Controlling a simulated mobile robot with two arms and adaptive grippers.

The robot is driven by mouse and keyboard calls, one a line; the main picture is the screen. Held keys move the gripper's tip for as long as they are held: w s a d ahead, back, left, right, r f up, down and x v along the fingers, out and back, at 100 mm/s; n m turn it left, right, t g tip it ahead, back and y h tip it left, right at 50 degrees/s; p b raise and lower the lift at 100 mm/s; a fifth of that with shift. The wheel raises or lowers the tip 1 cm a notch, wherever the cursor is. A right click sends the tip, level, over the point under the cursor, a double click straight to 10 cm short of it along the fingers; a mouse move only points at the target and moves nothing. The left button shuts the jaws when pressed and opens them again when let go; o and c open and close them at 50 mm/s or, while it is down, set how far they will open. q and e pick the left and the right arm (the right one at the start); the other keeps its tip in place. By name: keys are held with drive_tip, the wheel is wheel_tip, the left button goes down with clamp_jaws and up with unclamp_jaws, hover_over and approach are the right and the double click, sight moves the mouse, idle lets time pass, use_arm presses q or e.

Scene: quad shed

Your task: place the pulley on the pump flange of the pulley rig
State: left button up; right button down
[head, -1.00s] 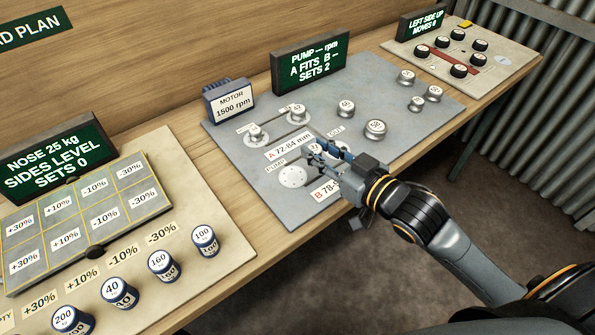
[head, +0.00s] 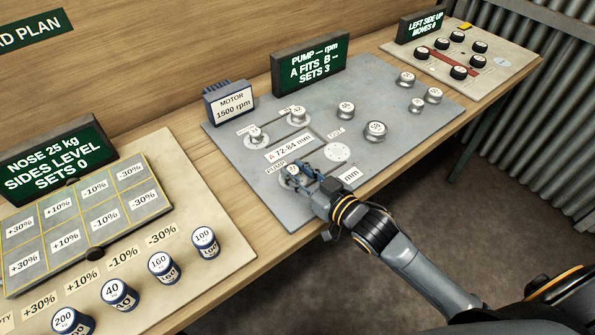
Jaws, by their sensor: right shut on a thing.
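The pulley rig is a grey plate (head: 236,148) on the bench. My right gripper (head: 298,178) is shut on a small silver pulley (head: 291,170) beside the PUMP label. The pulley is at the pump flange and covers it; whether it rests fully on the flange I cannot tell. A round pale flange with holes (head: 337,152) to the right is bare. My left gripper is out of view.
Several loose pulleys, such as one marked 58 (head: 375,130), stand on the rig's right half. The rig display (head: 309,64) reads SETS 3. Weights and a tile board (head: 88,216) are on the left, another panel (head: 500,62) at upper right.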

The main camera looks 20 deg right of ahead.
drive_tip(key=shift+f, duration=0.15)
drive_tip(key=c, duration=1.1)
unclamp_jaws()
drive_tip(key=shift+o, duration=0.2)
drive_tip(key=shift+r, duration=0.2)
drive_tip(key=b+v, duration=0.1)
drive_tip(key=v, duration=0.9)
drive_tip(key=shift+s+d, duration=0.1)
drive_tip(key=shift+s, duration=0.3)
drive_tip(key=shift+s+d+r, duration=0.15)
drive_tip(key=shift+s+d, duration=0.1)
drive_tip(key=shift+s, duration=0.3)
